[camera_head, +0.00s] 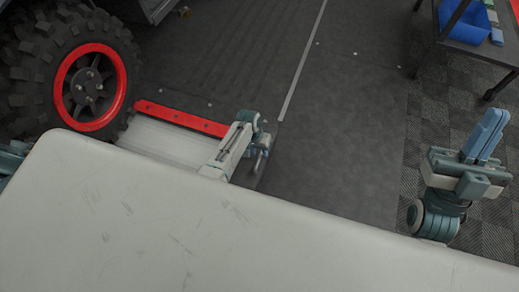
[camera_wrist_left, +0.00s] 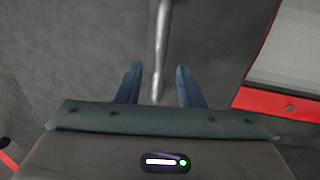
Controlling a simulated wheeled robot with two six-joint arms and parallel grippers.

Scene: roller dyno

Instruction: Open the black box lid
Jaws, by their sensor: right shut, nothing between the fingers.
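I cannot make out a black box or its lid in either view. My left gripper (camera_head: 262,143) is small in the head view, beside the right end of the red bar. In the left wrist view its two blue fingers (camera_wrist_left: 159,68) are apart. A grey metal rod (camera_wrist_left: 162,30) runs down from the top edge and ends between them; I cannot tell if they touch it. The rod (camera_head: 258,163) shows just below the gripper in the head view. My right gripper (camera_head: 490,132) is at the right, its blue fingers together and empty.
A red bar (camera_head: 180,119) edges a pale roller (camera_head: 160,140) beside a big tyre with a red rim (camera_head: 91,87). A dark table (camera_head: 480,48) with a blue bin (camera_head: 468,22) stands at the upper right. The dark floor (camera_head: 345,130) between the grippers is clear.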

